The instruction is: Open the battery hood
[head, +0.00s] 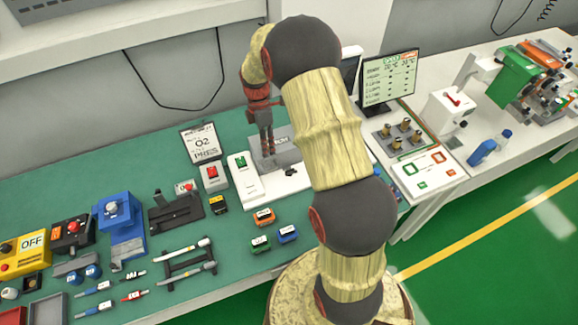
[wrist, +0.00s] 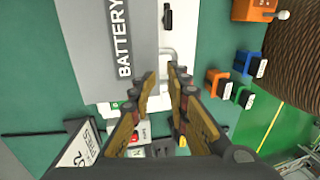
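The battery hood is a grey cover marked BATTERY, in the upper left of the wrist view (wrist: 105,45). In the head view it is a grey block on the bench (head: 287,142), partly hidden by my arm and gripper. A pale bar handle (wrist: 170,51) sticks out from its right side. My gripper (wrist: 161,74) points down over this handle. It also shows in the head view (head: 267,150). Its fingertips are apart, with a gap between them, at the near end of the handle. I cannot tell whether either finger touches the handle.
Orange (head: 264,217), green (head: 260,242) and blue (head: 287,233) blocks stand on the green bench in front of the hood. A monitor (head: 389,78) is at right.

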